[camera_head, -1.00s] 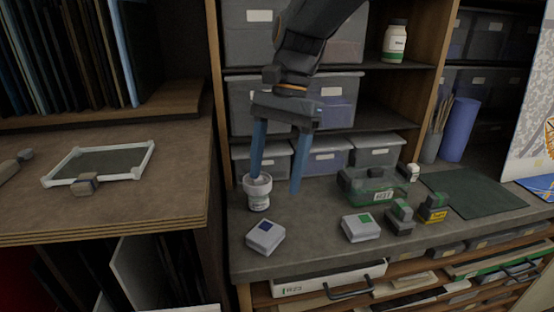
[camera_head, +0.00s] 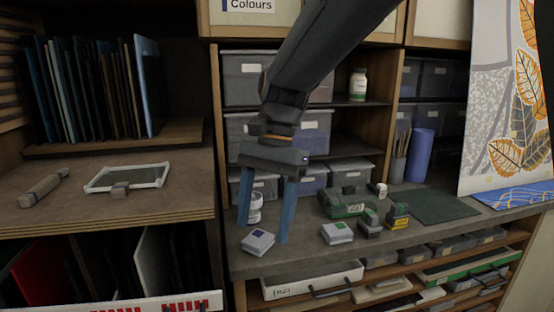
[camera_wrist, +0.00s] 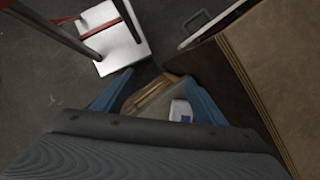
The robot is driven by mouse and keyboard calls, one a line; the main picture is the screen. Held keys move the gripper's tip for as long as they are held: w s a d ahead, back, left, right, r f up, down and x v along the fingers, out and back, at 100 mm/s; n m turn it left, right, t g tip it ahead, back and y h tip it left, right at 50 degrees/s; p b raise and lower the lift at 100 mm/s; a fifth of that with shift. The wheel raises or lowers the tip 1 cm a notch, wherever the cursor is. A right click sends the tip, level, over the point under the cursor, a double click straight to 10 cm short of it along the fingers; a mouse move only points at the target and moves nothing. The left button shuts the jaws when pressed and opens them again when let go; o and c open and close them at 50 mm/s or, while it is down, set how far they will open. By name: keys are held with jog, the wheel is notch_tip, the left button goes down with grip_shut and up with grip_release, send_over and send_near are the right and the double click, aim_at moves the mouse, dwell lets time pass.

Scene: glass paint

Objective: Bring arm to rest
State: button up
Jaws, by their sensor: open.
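My gripper (camera_head: 262,233) has two blue fingers, spread apart with nothing between them. In the head view it hangs in front of the workbench (camera_head: 300,255), its fingers overlapping the bench's left part. A white jar (camera_head: 256,214) stands on the bench behind the left finger and is partly hidden by it. A white box with a blue square (camera_head: 258,242) lies on the bench, between the fingertips in the picture. In the wrist view the fingers (camera_wrist: 155,88) are apart, and that box (camera_wrist: 181,110) shows beyond them, partly hidden.
A white box with a green square (camera_head: 337,234), a green case (camera_head: 345,206) and a green mat (camera_head: 430,206) lie to the right. A wooden-topped bench (camera_head: 110,209) with a framed panel (camera_head: 128,178) stands left. Shelves with grey bins (camera_head: 255,78) rise behind.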

jog(key=s+d+f+n+t+h, duration=0.1)
jog(key=s+d+f+n+t, duration=0.1)
jog(key=d+f, duration=0.6)
jog(key=s+d+f+n+t, duration=0.2)
jog(key=s+d+f+n, duration=0.2)
jog(key=d+f, duration=0.4)
jog(key=d, duration=0.6)
jog(key=shift+h, duration=0.4)
